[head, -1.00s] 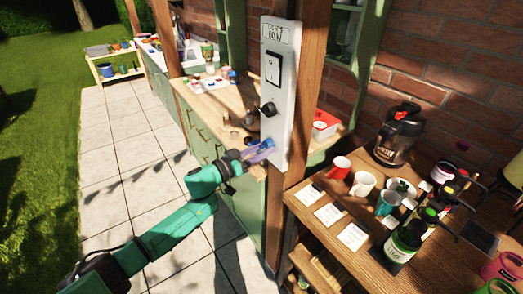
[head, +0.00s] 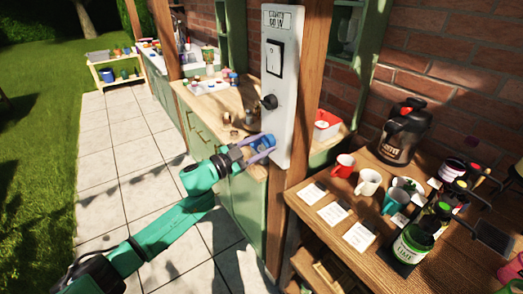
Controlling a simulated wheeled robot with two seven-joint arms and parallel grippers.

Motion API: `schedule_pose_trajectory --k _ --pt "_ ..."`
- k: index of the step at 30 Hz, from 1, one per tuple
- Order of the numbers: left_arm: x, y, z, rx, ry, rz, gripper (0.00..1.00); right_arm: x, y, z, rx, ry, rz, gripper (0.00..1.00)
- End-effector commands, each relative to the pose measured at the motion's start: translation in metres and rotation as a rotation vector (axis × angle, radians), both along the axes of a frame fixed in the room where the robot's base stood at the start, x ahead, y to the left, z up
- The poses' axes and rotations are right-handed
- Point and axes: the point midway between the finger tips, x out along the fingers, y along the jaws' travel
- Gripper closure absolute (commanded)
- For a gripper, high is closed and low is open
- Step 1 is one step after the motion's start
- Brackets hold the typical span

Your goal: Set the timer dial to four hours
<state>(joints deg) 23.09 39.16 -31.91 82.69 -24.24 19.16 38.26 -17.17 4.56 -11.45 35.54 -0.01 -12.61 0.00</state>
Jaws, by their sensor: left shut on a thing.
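A white control panel (head: 281,82) is fixed to the wooden post. It has a label at the top, a rocker switch (head: 275,57) below it, and a black knob (head: 269,102) lower down. My left gripper (head: 269,146) is at the panel's lower end, below the black knob, and is shut on a blue dial. The gripper's fingers cover most of the dial, so its markings and pointer cannot be read. My right gripper is not in view.
The wooden post (head: 312,60) stands beside a brick wall. A wooden table (head: 300,206) at right holds cards, mugs, a black jug (head: 404,132) and bottles. A green cabinet counter (head: 205,98) runs behind the panel. Paving at left is clear.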

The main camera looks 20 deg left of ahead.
Motion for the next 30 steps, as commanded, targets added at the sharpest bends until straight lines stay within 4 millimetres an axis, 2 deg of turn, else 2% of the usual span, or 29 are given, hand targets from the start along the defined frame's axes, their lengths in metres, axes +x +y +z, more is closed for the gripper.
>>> schedule_pose_trajectory --k 1,30 --pt "0.0 0.0 -0.006 0.035 -0.025 -0.001 1.0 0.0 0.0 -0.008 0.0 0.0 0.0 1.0" --pt "0.002 0.002 -0.005 0.731 -0.6 -0.002 1.0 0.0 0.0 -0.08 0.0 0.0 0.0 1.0"
